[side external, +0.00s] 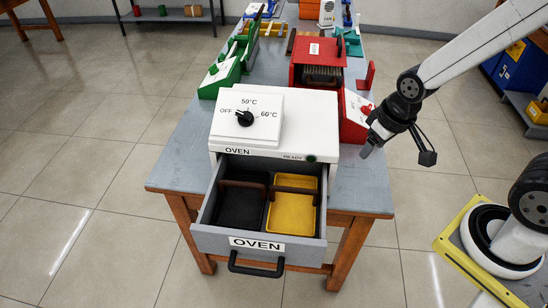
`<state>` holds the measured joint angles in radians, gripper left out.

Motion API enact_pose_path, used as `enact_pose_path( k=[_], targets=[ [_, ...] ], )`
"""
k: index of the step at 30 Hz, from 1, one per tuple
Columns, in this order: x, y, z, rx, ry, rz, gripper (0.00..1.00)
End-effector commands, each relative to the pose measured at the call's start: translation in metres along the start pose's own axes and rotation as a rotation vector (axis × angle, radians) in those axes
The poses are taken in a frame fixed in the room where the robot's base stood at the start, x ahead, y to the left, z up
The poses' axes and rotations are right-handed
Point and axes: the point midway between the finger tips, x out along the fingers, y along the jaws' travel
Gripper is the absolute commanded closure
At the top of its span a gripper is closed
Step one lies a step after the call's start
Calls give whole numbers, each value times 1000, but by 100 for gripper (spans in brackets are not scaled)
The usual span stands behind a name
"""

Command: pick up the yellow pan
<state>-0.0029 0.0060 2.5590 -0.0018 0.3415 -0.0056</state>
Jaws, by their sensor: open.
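The yellow pan (291,216) lies in the right half of the open oven drawer (210,239). A brown bar-like handle (294,188) spans it near its back. A black pan (240,211) with a similar brown handle lies to its left in the same drawer. My gripper (366,152) is open, up and to the right of the drawer, beside the white oven (295,109). It is apart from the yellow pan, with its tip tilted down and left. I see nothing held in it.
The drawer's black front handle (256,268) sticks out toward the camera. The oven's white body stands directly behind the drawer. Red (318,61) and green (222,72) fixtures stand farther back on the grey table (182,156). Space above the drawer is clear.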

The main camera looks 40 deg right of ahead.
Motion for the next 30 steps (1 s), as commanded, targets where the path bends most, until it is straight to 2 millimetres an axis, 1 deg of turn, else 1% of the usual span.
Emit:
enact_pose_path(
  k=[5,8,15,21,25,30],
  targets=[
    [11,-6,-5,-73,14,-1,36],
    [23,-13,-9,-154,32,-3,36],
    [62,-40,-19,-419,102,-19,36],
    [93,-66,-21,-638,169,-42,36],
    [106,-79,-20,-733,201,-55,36],
    [114,-86,-19,-791,224,-63,36]
  ],
)
